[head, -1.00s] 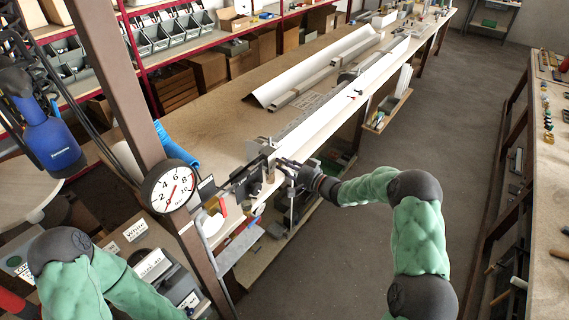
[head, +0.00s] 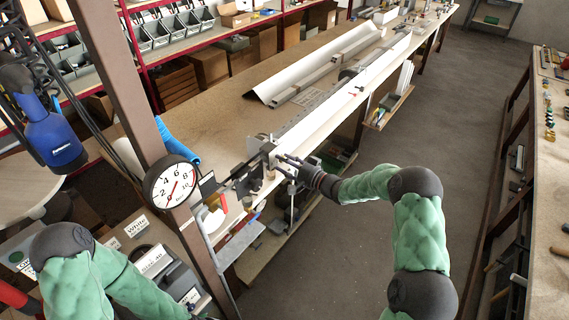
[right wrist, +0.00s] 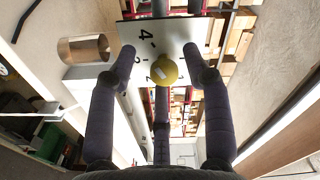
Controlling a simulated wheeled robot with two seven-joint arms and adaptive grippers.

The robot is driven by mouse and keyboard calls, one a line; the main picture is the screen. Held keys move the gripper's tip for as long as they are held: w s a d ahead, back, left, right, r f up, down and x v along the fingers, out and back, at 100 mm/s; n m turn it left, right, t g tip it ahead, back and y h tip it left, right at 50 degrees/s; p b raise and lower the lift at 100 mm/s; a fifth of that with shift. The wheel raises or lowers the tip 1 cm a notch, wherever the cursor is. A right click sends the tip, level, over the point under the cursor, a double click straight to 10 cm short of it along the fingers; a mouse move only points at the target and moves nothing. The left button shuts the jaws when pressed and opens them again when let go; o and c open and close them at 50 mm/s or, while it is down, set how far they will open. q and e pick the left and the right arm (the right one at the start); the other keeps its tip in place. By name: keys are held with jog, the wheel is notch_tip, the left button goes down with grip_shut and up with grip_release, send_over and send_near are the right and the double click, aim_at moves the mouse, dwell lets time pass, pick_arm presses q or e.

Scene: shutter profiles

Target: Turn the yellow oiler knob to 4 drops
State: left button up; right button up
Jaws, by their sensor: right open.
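The yellow oiler knob (right wrist: 164,71) shows in the right wrist view, round, with a small pale mark on its face. It sits in front of a white dial plate (right wrist: 182,32) with black numerals, a 4 clearly readable. I cannot tell which numeral the knob points to. My right gripper (right wrist: 159,58) is open, with dark fingers to the left, right and below the knob in the picture; no contact is visible. In the head view my right gripper (head: 281,162) is at the bench's near edge, where I cannot make out the knob. My left gripper is out of view.
A round pressure gauge (head: 172,182) hangs on a brown post (head: 117,90) left of the gripper. The long workbench (head: 212,97) carries white profiles (head: 312,65). A metal cup (right wrist: 84,49) shows at the left in the right wrist view. The floor aisle (head: 440,120) is clear.

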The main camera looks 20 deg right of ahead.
jog(key=v, duration=1.2)
